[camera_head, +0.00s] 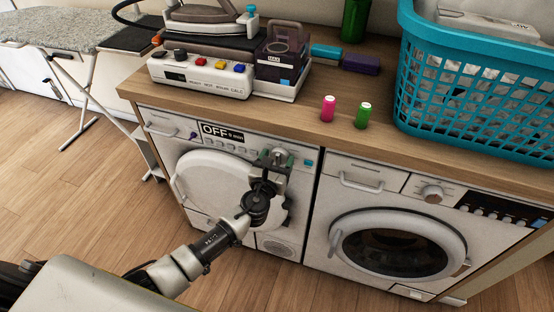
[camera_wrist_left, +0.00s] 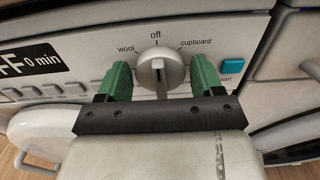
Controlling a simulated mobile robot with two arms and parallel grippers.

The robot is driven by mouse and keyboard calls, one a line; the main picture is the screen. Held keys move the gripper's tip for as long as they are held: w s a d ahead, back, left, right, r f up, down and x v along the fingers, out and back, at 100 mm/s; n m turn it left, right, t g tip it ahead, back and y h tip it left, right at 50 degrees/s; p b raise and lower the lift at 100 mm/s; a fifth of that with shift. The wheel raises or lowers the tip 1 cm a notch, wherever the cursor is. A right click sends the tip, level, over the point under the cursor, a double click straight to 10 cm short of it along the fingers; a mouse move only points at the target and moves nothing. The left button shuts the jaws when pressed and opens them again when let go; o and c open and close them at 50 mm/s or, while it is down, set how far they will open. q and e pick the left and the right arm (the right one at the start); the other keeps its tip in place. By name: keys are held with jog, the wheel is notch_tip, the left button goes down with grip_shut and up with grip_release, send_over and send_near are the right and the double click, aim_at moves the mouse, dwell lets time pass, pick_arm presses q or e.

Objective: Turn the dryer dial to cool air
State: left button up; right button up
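The dryer (camera_head: 225,145) is the left white machine under the counter, with a display reading OFF and 0 min. Its round dial (camera_wrist_left: 160,68) has a raised grip and points up at "off", between "wool" and "cupboard"; no cool air label is visible. The dial also shows in the head view (camera_head: 280,152). My left gripper (camera_wrist_left: 160,80) is open, its two green fingertips on either side of the dial. A gap shows between the fingers and the dial. In the head view my left gripper (camera_head: 276,160) is in front of the panel. My right gripper is not in view.
The washing machine (camera_head: 395,240) stands to the right with its own knob (camera_head: 432,194). A blue-green start button (camera_wrist_left: 232,66) is right of the dial. A steam iron station (camera_head: 225,70), thread spools (camera_head: 328,108) and a turquoise basket (camera_head: 470,100) are on the counter.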

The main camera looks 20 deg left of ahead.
pick_arm(q)
jog(key=c, duration=0.6)
jog(key=shift+o, duration=0.2)
